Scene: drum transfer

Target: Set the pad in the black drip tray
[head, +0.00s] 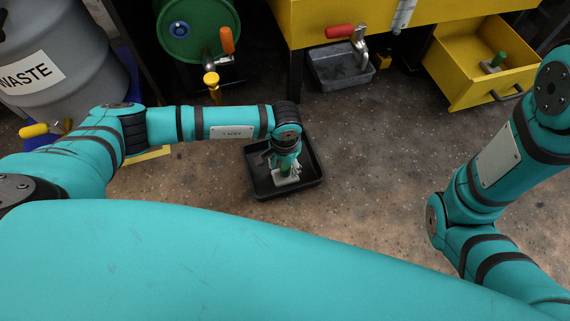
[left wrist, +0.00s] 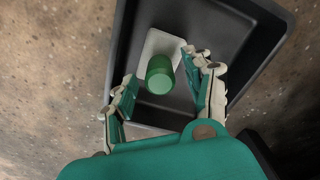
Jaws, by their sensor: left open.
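The pad (left wrist: 158,43), a pale rectangular plate with a green round handle (left wrist: 160,80), is inside the black drip tray (left wrist: 262,45) and appears to lie flat on its floor. In the head view the tray (head: 313,163) stands on the floor at the centre, and the pad (head: 287,182) shows partly below my gripper. My left gripper (left wrist: 166,84) points down over the tray. It is open, with one finger on each side of the green handle and visible gaps to it. My right gripper is out of view; only its arm shows at the right.
A grey tray (head: 330,73) stands under a red-handled tap by the yellow cabinet (head: 420,12). An open yellow drawer (head: 455,72) holds another green-handled piece (head: 495,62). A green drum (head: 198,28) and a grey waste drum (head: 85,75) stand left. Floor right of the black tray is clear.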

